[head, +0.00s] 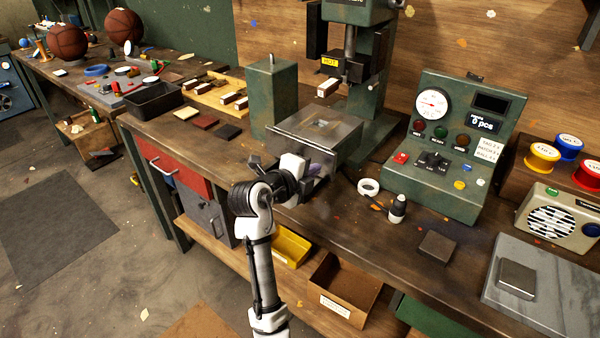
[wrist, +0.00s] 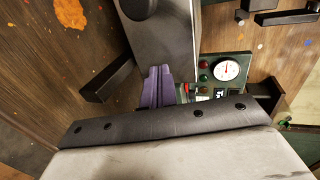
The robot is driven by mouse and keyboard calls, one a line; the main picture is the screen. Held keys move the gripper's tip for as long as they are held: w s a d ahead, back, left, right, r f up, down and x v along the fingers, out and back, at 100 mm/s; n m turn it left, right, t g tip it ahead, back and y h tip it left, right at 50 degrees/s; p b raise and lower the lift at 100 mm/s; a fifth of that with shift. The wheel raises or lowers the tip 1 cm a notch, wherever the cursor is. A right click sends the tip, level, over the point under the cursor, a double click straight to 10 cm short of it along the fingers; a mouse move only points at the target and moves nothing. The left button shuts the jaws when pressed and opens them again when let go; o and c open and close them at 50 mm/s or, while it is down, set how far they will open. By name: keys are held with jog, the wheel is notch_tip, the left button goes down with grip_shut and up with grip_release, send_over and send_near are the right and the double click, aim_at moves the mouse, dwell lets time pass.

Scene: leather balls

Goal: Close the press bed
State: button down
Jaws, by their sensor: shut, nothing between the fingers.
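The green press (head: 365,60) stands at the back of the bench, its dark head carrying a yellow label. The press bed (head: 345,136) is a flat grey metal slab that sticks out from under the head toward the bench's front edge. My gripper (head: 318,172) is at the bed's front side, partly hiding its front edge. In the wrist view my purple fingers (wrist: 156,86) are together and empty, close to the grey metal side of the bed (wrist: 170,40). I cannot tell whether they touch it.
A green control panel (head: 450,145) with a gauge and buttons stands right of the press. A green block (head: 274,95) stands to its left. A white tape roll (head: 368,187) and a small bottle (head: 397,207) lie right of my gripper. A red drawer (head: 172,165) is below left.

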aim_at(342, 143)
jog(key=shift+w+d, duration=0.35)
jog(key=shift+w, duration=0.1)
jog(key=shift+w+d, duration=0.15)
jog(key=shift+w, duration=0.1)
jog(key=w+d+b, duration=0.1)
jog(key=w+d, duration=0.1)
jog(key=w, duration=0.1)
jog(key=w+d+b, duration=0.2)
jog(key=w, duration=0.1)
jog(key=w+d+b, duration=0.2)
jog(key=w+d, duration=0.1)
jog(key=shift+w+f, duration=0.1)
jog(key=shift+w, duration=0.3)
jog(key=shift+w+d, duration=0.15)
jog(key=shift+r, duration=0.35)
